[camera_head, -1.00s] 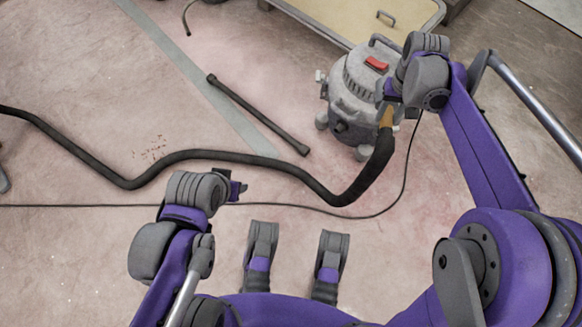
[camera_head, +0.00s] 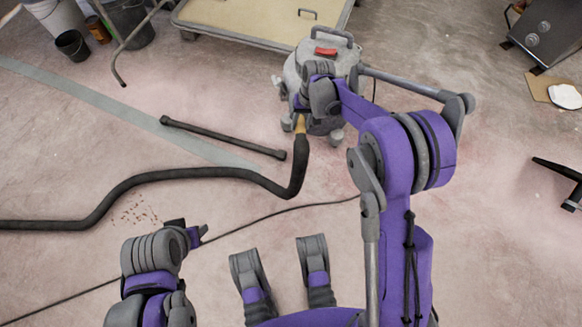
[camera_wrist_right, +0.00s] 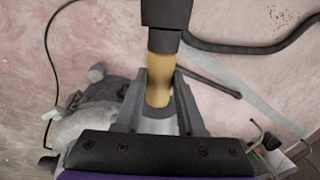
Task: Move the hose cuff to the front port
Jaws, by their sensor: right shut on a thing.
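The hose cuff (camera_head: 300,125) is a short tan sleeve at the end of a black ribbed hose (camera_head: 150,178). My right gripper (camera_head: 300,112) is shut on the cuff, in front of the vacuum. The right wrist view shows the cuff (camera_wrist_right: 158,82) between the two fingers (camera_wrist_right: 160,104), with the black hose end above it. The grey vacuum (camera_head: 290,75) has a red switch on top and stands on casters. My arm and gripper cover much of its front, and I cannot make out the front port. My left gripper (camera_head: 196,236) is low over the floor, away from the hose; its jaws are unclear.
A black wand (camera_head: 222,138) lies on the floor left of the vacuum. A thin cord (camera_head: 270,217) crosses the floor. A flat cart (camera_head: 240,22) stands behind, with buckets (camera_head: 125,15) at back left. A metal box (camera_head: 545,35) stands at far right.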

